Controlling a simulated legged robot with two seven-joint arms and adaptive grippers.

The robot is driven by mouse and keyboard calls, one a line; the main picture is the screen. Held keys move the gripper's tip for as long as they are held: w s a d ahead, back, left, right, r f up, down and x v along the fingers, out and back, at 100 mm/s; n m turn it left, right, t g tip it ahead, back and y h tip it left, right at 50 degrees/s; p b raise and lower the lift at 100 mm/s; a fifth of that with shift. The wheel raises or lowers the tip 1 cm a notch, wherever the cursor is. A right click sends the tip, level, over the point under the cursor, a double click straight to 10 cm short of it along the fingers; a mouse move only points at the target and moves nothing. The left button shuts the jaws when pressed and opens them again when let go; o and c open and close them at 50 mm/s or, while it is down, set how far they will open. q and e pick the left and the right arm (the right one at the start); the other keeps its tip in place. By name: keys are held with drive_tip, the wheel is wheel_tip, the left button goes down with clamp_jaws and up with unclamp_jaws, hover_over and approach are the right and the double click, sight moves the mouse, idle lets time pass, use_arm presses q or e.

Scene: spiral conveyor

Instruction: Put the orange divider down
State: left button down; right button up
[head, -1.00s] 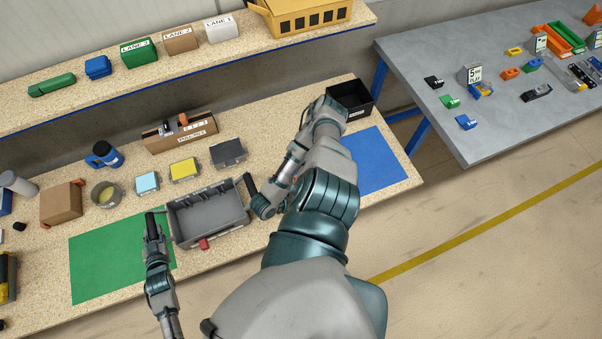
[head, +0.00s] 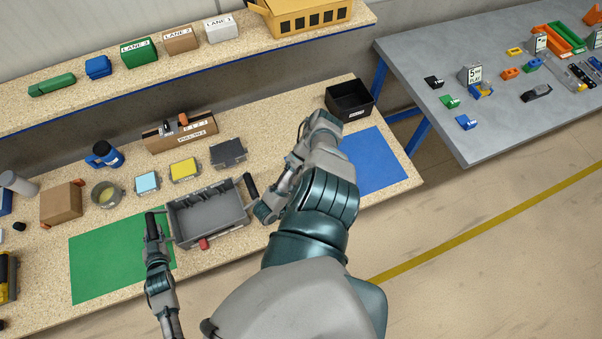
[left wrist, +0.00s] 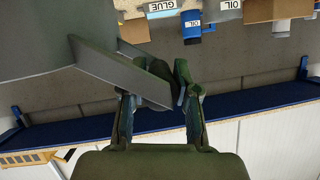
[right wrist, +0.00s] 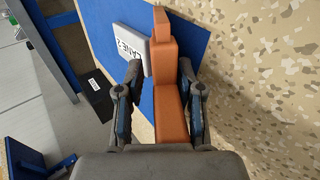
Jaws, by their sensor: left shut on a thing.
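The orange divider (right wrist: 170,95) shows only in the right wrist view, over the blue mat (right wrist: 198,50). My right gripper (right wrist: 161,75) has a finger on either side of it, with a gap showing at the left finger; whether the divider rests on the mat is unclear. My left gripper (head: 152,224) is at the left end of the grey tote (head: 205,202). In the left wrist view it (left wrist: 150,85) is shut on a dark grey edge (left wrist: 120,72), apparently part of that tote.
A white LANE 3 block (right wrist: 132,48) lies beside the divider. A black bin (head: 350,100) stands at the back right. The green mat (head: 110,260) is clear where visible. Yellow (head: 184,170), light blue (head: 147,182) and dark grey (head: 228,153) boxes stand behind the tote.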

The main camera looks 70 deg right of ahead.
use_arm(q)
drive_tip(key=shift+s+a+f, duration=0.1)
drive_tip(key=shift+s+f, duration=0.05)
drive_tip(key=shift+f, duration=0.2)
use_arm(e)
drive_tip(key=shift+v, duration=4)
wheel_tip(320, 180, up, 8)
drive_tip(key=w+a, duration=0.1)
drive_tip(key=shift+w+a, duration=0.25)
drive_tip(key=shift+a, duration=0.1)
